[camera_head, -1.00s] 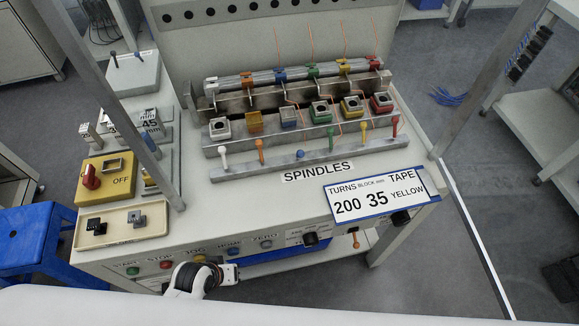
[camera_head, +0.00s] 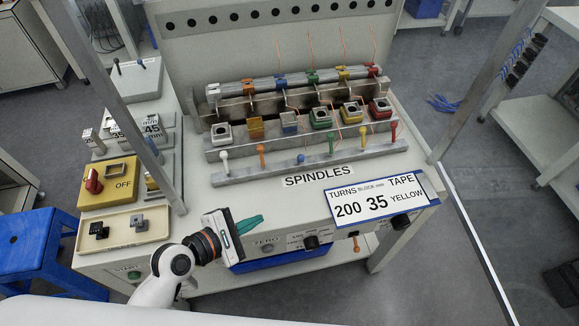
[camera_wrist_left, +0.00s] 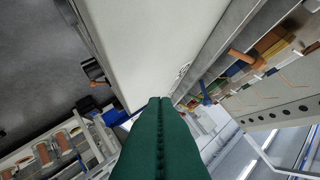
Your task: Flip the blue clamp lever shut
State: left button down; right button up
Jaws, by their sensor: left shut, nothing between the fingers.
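The blue clamp lever (camera_head: 300,158) is in the front row of coloured levers on the spindle bench. Only its blue knob shows clearly, lower and shorter than the upright levers beside it. It also shows in the left wrist view (camera_wrist_left: 205,95), beyond and right of the fingertips. My left gripper (camera_head: 252,224) has green fingers, shut and empty, over the bench's front edge, below and left of the blue lever and apart from it. The shut fingers fill the bottom middle of the left wrist view (camera_wrist_left: 160,102). My right gripper is not in view.
An orange lever (camera_head: 261,153) and a green lever (camera_head: 330,139) flank the blue one. Behind stand coloured blocks and copper wires. A sign (camera_head: 375,199) lies front right. A tan tray (camera_head: 122,228) sits at left.

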aim_at(300, 159)
pick_arm(q)
jog(key=w+r+n, duration=0.1)
jog(key=n, duration=0.1)
jog(key=r+n+t, duration=0.1)
jog(key=n, duration=0.1)
jog(key=w+r+n+t+h, duration=0.1)
jog(key=n, duration=0.2)
jog(key=shift+w+a, duration=0.3)
jog(key=shift+a, duration=0.05)
jog(key=shift+w+a+r+n+t, duration=0.1)
jog(key=shift+w+r+n+t, duration=0.1)
jog(key=shift+n, duration=0.35)
jog(key=shift+w+a+r+n+t, duration=0.1)
jog(key=shift+r+n+t, duration=0.1)
jog(key=shift+n, duration=0.35)
jog(key=x, duration=0.4)
jog(key=p+x, duration=0.1)
jog(key=x, duration=0.4)
jog(key=r+x, duration=0.1)
jog(key=x, duration=0.3)
jog(key=shift+w+d+p, duration=0.3)
jog(key=shift+w+p, duration=0.05)
jog(key=shift+w, duration=0.05)
